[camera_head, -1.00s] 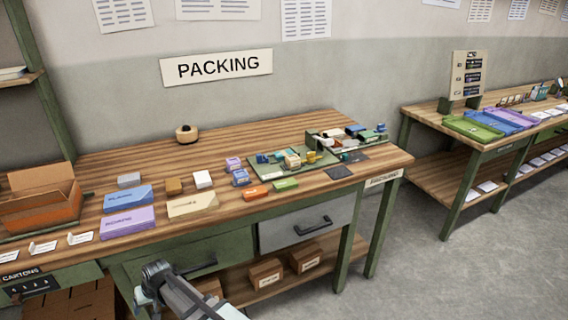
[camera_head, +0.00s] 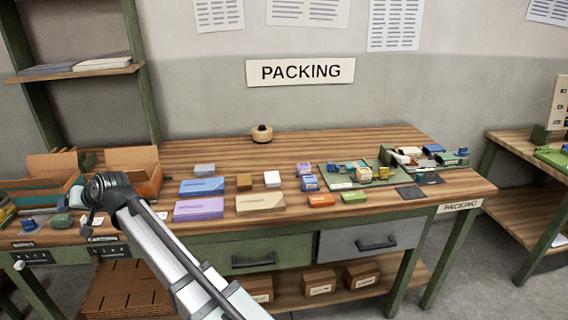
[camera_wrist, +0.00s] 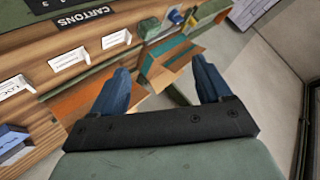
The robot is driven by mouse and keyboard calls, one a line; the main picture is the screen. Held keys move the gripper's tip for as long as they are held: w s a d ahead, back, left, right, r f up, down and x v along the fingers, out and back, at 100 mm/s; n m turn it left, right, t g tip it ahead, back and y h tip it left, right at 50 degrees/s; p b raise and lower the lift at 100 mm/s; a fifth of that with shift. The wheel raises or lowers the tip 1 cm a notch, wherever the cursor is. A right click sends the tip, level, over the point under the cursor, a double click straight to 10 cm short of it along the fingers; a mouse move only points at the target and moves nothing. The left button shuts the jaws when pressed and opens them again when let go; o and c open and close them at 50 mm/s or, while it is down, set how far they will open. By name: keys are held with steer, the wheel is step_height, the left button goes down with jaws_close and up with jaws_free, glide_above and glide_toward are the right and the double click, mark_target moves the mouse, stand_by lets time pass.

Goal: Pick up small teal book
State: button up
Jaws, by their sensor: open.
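No object is clearly recognisable as the small teal book. Small teal items (camera_head: 335,168) lie on the green mat (camera_head: 322,181) on the packing bench, too small to identify. In the wrist view, my gripper (camera_wrist: 161,84) is open, with two blue fingers wide apart and nothing between their tips. It hangs over the bench's left end, facing the open cartons. In the head view the end of my arm (camera_head: 108,190) is there too, far left of the mat; its fingers cannot be made out.
Open cartons, one orange (camera_head: 135,170) and one teal (camera_head: 35,197), stand on the left end of the bench. Blue (camera_head: 201,187), purple (camera_head: 198,209) and cream (camera_head: 260,202) boxes lie mid-bench. A round wooden object (camera_head: 262,134) stands at the back.

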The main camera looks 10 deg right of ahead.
step_height(320, 180, up, 12)
steer(key=w+a, duration=0.2)
steer(key=w+d+f+m+h, duration=0.2)
steer(key=w+d+m+h, duration=0.1)
steer(key=w+d, duration=0.65)
steer(key=w+d+f+m+t+h, duration=0.1)
steer(key=w+d+f+m+h, duration=0.15)
steer(key=w+d, duration=0.7)
steer(key=w+d+f+m+h, duration=0.2)
steer(key=w+d+m, duration=0.3)
steer(key=d, duration=0.9)
steer(key=m+g+h, duration=0.7)
steer(key=m, duration=0.5)
glide_toward(358, 164)
steer(key=f, duration=0.3)
steer(key=shift+s+d+f+n, duration=0.1)
steer(key=shift+s+d+n, duration=0.15)
steer(key=shift+s, duration=0.1)
steer(key=shift+w+d+x, duration=0.1)
steer(key=shift+d+x, duration=0.05)
steer(key=shift+x, duration=1.15)
steer(key=shift+w+d+x, duration=0.1)
steer(key=shift+x, duration=1.25)
